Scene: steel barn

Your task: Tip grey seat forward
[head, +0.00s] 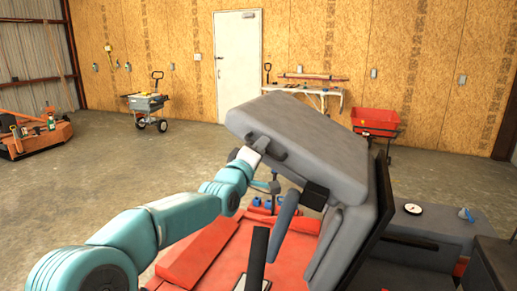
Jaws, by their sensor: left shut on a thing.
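The grey seat (302,137) is in the middle of the head view, on a red machine (205,250). Its thick cushion is tilted, with the left end raised and the right end lower beside the grey backrest (352,235). My left arm comes in from the lower left. My left gripper (257,152) is shut on the dark handle (268,146) at the seat's near left edge. The fingertips are partly hidden against the handle. My right gripper does not show.
A dark lever (257,258) and grey armrest (283,225) stand below the seat. A gauge (412,209) sits on the grey housing at right. A grey cart (148,104), a red cart (376,122) and an orange mower (33,134) stand farther off. The concrete floor between is clear.

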